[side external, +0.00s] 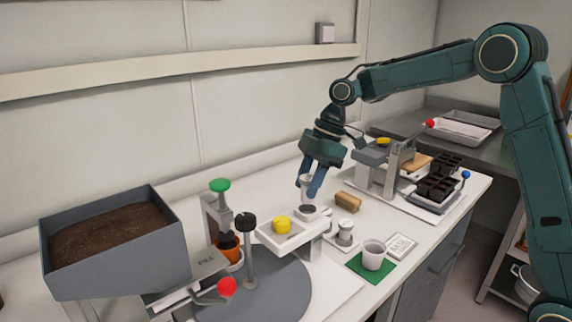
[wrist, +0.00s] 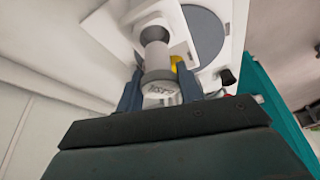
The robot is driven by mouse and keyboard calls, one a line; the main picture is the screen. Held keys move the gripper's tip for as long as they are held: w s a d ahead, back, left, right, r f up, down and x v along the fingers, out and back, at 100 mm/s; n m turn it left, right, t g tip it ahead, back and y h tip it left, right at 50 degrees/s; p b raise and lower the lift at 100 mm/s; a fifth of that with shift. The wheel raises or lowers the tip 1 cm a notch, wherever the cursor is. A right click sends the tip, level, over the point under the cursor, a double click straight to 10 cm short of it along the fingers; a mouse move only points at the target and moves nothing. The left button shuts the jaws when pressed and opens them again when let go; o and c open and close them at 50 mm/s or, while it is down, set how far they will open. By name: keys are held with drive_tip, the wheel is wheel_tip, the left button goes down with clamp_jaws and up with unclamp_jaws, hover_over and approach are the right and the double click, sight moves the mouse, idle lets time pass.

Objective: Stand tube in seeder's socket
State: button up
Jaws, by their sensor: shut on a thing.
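My gripper (side external: 309,186) is shut on a pale grey tube (side external: 304,182). It holds the tube roughly upright, just above the white seeder (side external: 266,236). In the wrist view the tube (wrist: 157,62) sits between the two blue fingers, its lettered end toward the camera; the lettering is too small to read surely. The seeder's round dark socket (side external: 309,210) lies just below the tube in the side view. In the wrist view the socket (wrist: 154,34) shows past the tube's far end. I cannot tell whether the tube's lower end touches it.
A yellow knob (side external: 282,225) stands on the seeder left of the socket. Near it are a small lidded jar (side external: 345,232), a tan block (side external: 348,202) and a white cup (side external: 373,254) on a green mat (side external: 356,265). A soil bin (side external: 115,260) stands at left, dark seedling trays (side external: 437,188) at right.

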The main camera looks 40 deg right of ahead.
sight(305, 202)
drive_tip(key=shift+f, duration=0.85)
drive_tip(key=shift+f, duration=1)
idle(1.1)
drive_tip(key=o, duration=1)
drive_tip(key=shift+o, duration=0.2)
drive_tip(key=shift+r, duration=0.15)
drive_tip(key=shift+r, duration=4.1)
drive_tip(key=shift+r, duration=0.1)
